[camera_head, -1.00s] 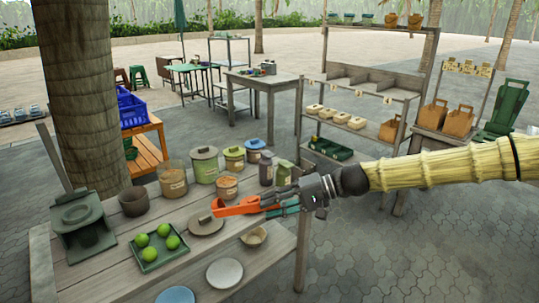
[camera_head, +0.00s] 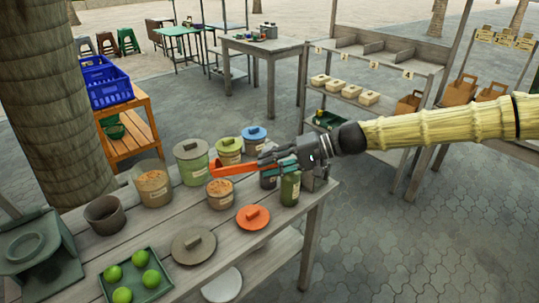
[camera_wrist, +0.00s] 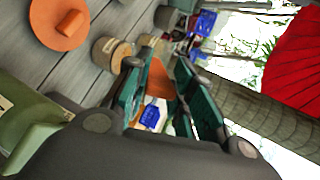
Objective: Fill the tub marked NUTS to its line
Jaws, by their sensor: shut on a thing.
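My gripper (camera_head: 268,161) is shut on an orange scoop (camera_head: 230,167) and holds it above the back of the wooden table. The scoop also shows between the fingers in the wrist view (camera_wrist: 158,80); whether it holds anything cannot be told. Below it stands a small open tub (camera_head: 220,194) with brownish contents and a label. A larger open tub (camera_head: 152,184) with brownish contents and a label stands to its left. An orange lid (camera_head: 253,217) lies in front of the small tub. The label words are too small to read, so I cannot tell which tub is marked NUTS.
Lidded tubs in grey-green (camera_head: 193,164), yellow-green (camera_head: 230,151) and blue (camera_head: 255,140) stand behind. A green bottle (camera_head: 290,188) is close to my gripper, at the table's right end. A brown lid (camera_head: 193,245), a dark pot (camera_head: 106,215) and a green tray (camera_head: 160,290) with green fruits are nearer.

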